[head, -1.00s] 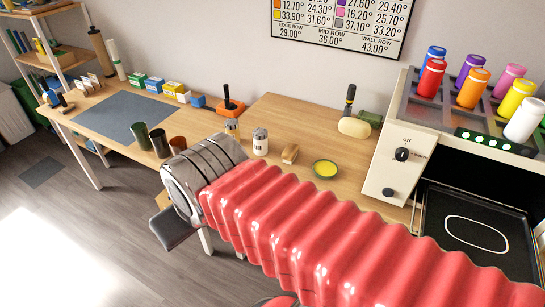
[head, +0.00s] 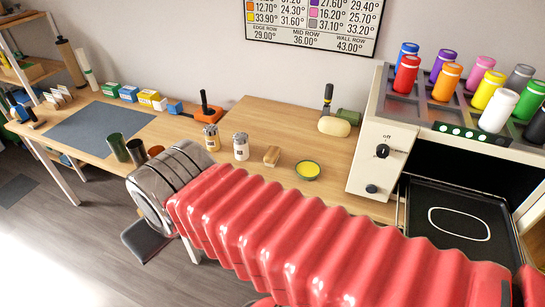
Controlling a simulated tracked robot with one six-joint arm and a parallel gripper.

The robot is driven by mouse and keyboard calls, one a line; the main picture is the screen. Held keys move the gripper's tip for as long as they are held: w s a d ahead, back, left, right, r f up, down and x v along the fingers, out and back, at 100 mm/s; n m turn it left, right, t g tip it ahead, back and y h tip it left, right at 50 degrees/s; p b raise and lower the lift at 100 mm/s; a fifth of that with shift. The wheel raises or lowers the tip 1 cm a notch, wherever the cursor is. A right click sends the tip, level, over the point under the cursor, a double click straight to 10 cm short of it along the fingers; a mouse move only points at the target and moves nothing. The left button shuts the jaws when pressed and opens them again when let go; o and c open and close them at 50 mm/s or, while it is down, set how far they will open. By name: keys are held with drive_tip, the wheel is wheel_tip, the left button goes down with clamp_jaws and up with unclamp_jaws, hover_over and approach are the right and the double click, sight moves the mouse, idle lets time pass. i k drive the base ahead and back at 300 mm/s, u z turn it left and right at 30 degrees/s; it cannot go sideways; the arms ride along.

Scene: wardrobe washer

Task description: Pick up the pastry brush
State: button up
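I cannot say for sure which thing is the pastry brush. An upright dark-handled tool (head: 327,98) stands behind a pale oval sponge-like thing (head: 334,126) at the back of the wooden table, and its lower end is hidden. A small tan wooden block (head: 272,156), perhaps a brush, lies nearer, between a white shaker (head: 241,146) and a green dish with yellow contents (head: 308,170). My gripper (head: 147,243) shows only as a dark grey part under the metal wrist, low at the left, apart from these things. Its fingertips are not clearly visible.
An oven-like unit (head: 382,160) with coloured jars on top stands at the right, its door open. My red-sleeved arm covers the table's front. Dark cups (head: 118,147) and a second shaker (head: 211,138) stand to the left. Table space behind the wooden block is clear.

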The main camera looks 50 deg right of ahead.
sight(271, 156)
drive_tip(key=i, duration=0.95)
drive_tip(key=u, duration=0.05)
